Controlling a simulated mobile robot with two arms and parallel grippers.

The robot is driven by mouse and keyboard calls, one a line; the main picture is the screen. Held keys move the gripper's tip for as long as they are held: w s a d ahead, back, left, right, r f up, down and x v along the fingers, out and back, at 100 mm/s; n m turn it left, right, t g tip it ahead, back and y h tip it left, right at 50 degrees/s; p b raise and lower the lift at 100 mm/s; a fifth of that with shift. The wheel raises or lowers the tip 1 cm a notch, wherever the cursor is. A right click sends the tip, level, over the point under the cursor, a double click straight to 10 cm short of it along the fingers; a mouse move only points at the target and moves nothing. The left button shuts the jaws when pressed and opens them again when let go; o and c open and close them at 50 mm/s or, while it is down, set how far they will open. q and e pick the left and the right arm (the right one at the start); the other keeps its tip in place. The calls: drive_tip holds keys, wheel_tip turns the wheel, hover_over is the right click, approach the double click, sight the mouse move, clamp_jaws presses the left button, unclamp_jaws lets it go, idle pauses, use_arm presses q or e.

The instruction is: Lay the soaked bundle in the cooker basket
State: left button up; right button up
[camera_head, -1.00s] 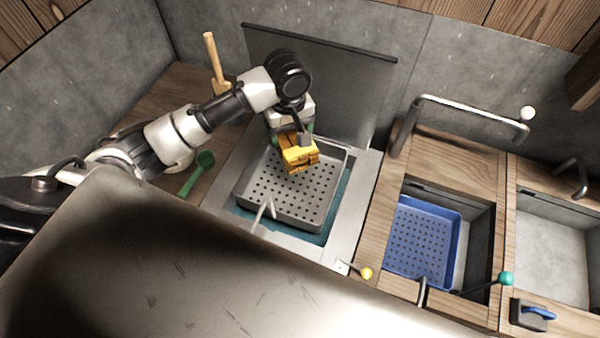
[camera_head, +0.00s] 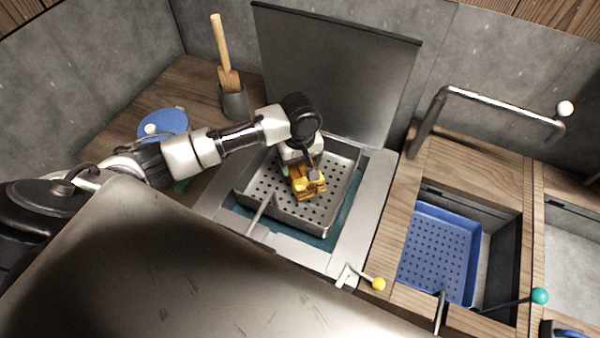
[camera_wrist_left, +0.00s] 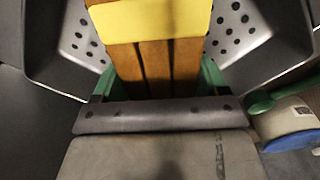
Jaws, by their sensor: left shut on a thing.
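The bundle (camera_head: 309,187) is a small stack of orange-brown slats with a yellow band. My left gripper (camera_head: 303,172) is shut on it, inside the outline of the grey perforated cooker basket (camera_head: 343,176). In the left wrist view the bundle (camera_wrist_left: 155,65) lies between green fingers, with the perforated basket (camera_wrist_left: 235,25) behind it. I cannot tell whether the bundle touches the basket floor. The basket sits in the cooker opening over teal water, its handle toward me. My right gripper is not in view.
A raised metal lid (camera_head: 335,70) stands behind the cooker. A blue perforated basket (camera_head: 440,250) sits in a basin to the right, with a metal rail (camera_head: 500,102) behind. A yellow-knobbed lever (camera_head: 378,284) is at the cooker's front right. A wooden-handled brush (camera_head: 222,55) stands back left.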

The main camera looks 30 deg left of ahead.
use_arm(q)
drive_tip(key=shift+w+f, duration=0.1)
drive_tip(key=shift+f, duration=2.2)
drive_tip(key=o, duration=1.2)
drive_tip(key=shift+f, duration=0.1)
wheel_tip(320, 180, up, 12)
drive_tip(key=shift+r, duration=0.15)
